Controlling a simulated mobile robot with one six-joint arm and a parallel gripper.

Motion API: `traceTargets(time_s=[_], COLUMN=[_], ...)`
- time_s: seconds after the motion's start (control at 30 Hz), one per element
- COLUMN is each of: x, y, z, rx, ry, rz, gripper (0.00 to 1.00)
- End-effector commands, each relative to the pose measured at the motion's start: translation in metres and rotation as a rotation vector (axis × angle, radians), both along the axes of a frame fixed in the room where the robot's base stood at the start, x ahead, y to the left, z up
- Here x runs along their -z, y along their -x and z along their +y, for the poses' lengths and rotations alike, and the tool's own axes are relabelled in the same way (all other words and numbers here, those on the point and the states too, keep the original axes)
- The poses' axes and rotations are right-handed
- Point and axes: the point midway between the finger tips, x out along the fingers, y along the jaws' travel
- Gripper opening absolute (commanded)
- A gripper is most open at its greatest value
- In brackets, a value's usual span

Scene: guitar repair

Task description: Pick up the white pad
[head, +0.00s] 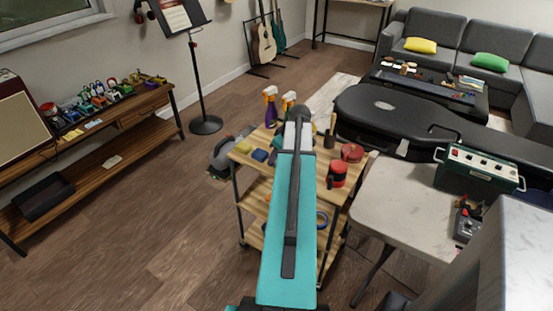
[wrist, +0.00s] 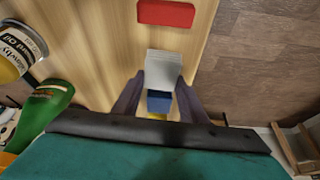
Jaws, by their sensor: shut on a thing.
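The white pad (wrist: 164,64) shows in the wrist view between the tips of my gripper (wrist: 160,86), above the light wooden top of the cart. My gripper is shut on it, with one dark finger on each side. A blue pad (wrist: 160,101) and a bit of a yellow one (wrist: 157,116) show behind it, between the fingers. How high the white pad is above the wood is hard to tell. In the head view my teal arm hides the fingers and the white pad.
A red pad (wrist: 166,13) lies on the wood. A can (wrist: 15,52) and a green bottle (wrist: 48,105) stand left in the wrist view. On the cart (head: 252,168) are spray bottles (head: 270,107), a red tin (head: 352,152) and a red-and-black container (head: 338,174). A black case (head: 385,106) stands behind.

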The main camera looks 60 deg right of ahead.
Motion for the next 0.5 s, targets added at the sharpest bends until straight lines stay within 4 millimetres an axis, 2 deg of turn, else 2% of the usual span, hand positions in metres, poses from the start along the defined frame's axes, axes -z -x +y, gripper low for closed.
traceTargets(time_s=[0.37, 0.5], x=[-0.029, -0.029], y=[0.000, 0.011], z=[0.000, 0.011], rx=[-0.001, 0.000], ry=[0.001, 0.000], rz=[-0.001, 0.000], gripper=[0.17, 0.17])
